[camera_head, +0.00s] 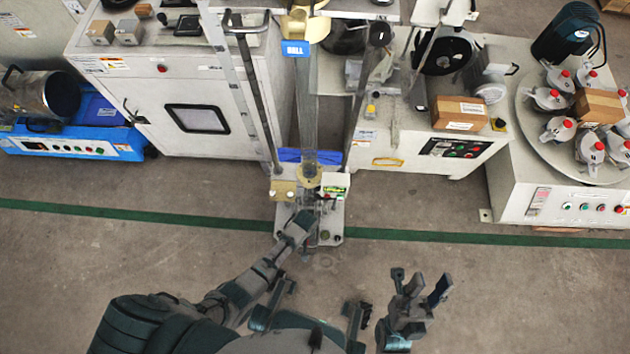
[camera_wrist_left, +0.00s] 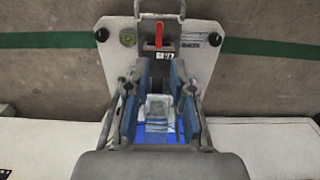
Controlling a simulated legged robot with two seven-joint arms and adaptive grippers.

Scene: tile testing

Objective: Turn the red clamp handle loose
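The red clamp handle (camera_wrist_left: 159,35) shows in the left wrist view, on the pale base plate (camera_wrist_left: 118,45) of the testing machine. My left gripper (camera_wrist_left: 160,72) is open, its two fingers spread apart, and the handle stands just beyond the fingertips, near the line between them. The handle appears untouched. In the head view, my left gripper (camera_head: 306,218) is over the machine's base (camera_head: 331,233); the gripper and wrist cover much of the base, and I cannot make out the handle clearly there. My right gripper (camera_head: 420,284) is open and empty above the floor at the lower right.
The machine's tall column (camera_head: 307,110) rises behind the base, with slanted bars beside it. A white cabinet (camera_head: 150,95) stands left and a white bench (camera_head: 405,155) right. A round table (camera_head: 540,135) with several red-capped vessels is at far right. The floor in front is clear.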

